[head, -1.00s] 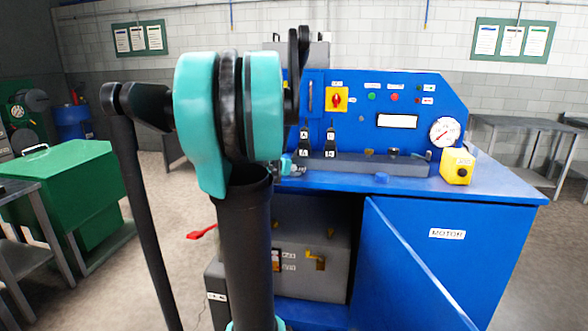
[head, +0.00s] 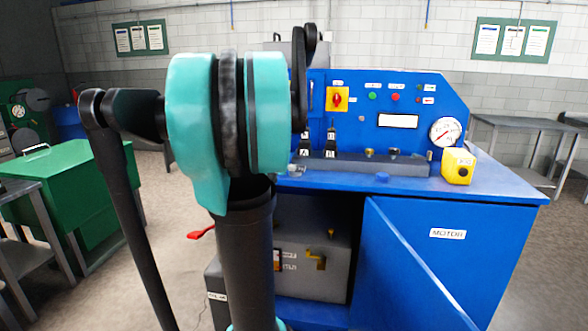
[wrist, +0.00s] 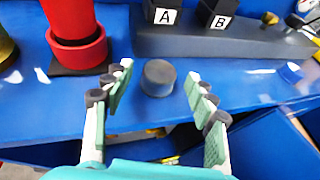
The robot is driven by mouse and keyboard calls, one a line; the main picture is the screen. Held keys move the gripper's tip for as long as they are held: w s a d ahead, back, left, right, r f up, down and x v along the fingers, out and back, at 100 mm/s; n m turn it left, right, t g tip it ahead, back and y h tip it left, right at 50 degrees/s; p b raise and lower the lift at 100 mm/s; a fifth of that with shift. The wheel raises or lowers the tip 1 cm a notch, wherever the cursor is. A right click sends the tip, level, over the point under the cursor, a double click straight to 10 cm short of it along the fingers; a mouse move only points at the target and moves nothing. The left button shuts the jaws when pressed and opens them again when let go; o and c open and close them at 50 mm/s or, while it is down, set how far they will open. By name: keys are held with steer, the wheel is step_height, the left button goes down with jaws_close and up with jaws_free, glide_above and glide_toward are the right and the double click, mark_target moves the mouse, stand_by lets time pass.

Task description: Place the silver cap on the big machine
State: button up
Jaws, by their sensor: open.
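A short dark grey cylinder, which looks like the silver cap (wrist: 158,77), stands upright on the blue top of the big machine (head: 490,184). The machine's blue top also fills much of the wrist view (wrist: 250,75). My gripper (wrist: 157,92) is open, with one finger to the left and one to the right of the cap. Gaps show on both sides, so neither finger appears to touch it. In the head view my own arm hides the gripper and most of that part of the top.
A red cylindrical part (wrist: 75,35) stands close to the left finger. A grey block with black levers labelled A (wrist: 164,14) and B (wrist: 219,20) lies behind the cap. A yellow box (head: 458,166) sits at the right. An open blue door (head: 410,260) hangs below.

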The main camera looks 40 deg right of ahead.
steer(key=v, duration=0.9)
steer(key=s+a+f+m+y, duration=0.3)
steer(key=a+f+m+y, duration=0.3)
steer(key=a+f+m, duration=0.85)
steer(key=s+a+f+m+y, duration=0.3)
steer(key=s+a+f+m, duration=0.1)
steer(key=a+f, duration=0.3)
steer(key=s+a+f+m+y, duration=0.3)
steer(key=a+f, duration=0.4)
steer(key=a, duration=0.5)
steer(key=shift+s+m+g+y, duration=0.3)
steer(key=shift+s+m+g, duration=0.15)
steer(key=shift+s, duration=0.45)
steer(key=shift+c, duration=0.6)
